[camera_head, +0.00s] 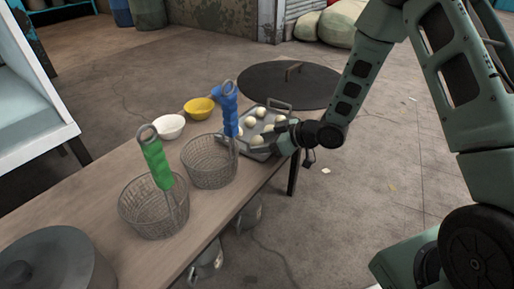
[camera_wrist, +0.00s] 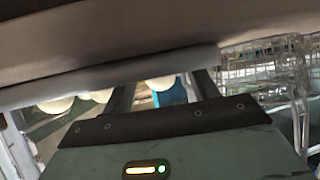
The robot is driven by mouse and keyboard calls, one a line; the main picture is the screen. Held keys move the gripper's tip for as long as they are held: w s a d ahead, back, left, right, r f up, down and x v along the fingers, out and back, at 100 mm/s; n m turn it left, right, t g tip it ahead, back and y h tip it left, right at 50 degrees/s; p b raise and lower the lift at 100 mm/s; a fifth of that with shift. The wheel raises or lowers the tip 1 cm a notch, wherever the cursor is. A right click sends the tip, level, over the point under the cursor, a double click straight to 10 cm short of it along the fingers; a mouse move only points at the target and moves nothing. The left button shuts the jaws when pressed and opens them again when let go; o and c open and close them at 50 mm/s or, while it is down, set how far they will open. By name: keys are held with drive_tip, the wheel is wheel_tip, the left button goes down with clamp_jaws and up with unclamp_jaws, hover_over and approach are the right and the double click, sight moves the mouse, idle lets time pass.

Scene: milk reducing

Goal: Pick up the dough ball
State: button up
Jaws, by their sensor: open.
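Several pale dough balls (camera_head: 251,121) sit in a grey metal tray (camera_head: 290,107) with a handle, at the far end of the wooden table. My gripper (camera_head: 255,142) is at the near right side of the tray, low beside the nearest balls. In the wrist view its two dark fingers are apart, and a dough ball (camera_wrist: 160,83) shows in the gap between them (camera_wrist: 163,88). More dough balls (camera_wrist: 56,105) show to the left. A broad grey edge crosses the wrist view and hides part of the balls. I cannot tell whether the fingers touch a ball.
A wire basket with a blue handle (camera_head: 229,108) stands close to the tray. Another basket has a green handle (camera_head: 156,162). A white bowl (camera_head: 170,127) and a yellow bowl (camera_head: 199,109) stand behind. A large dark round lid (camera_head: 290,84) lies beyond the tray.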

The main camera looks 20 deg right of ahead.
drive_tip(key=c, duration=0.8)
drive_tip(key=shift+r, duration=0.15)
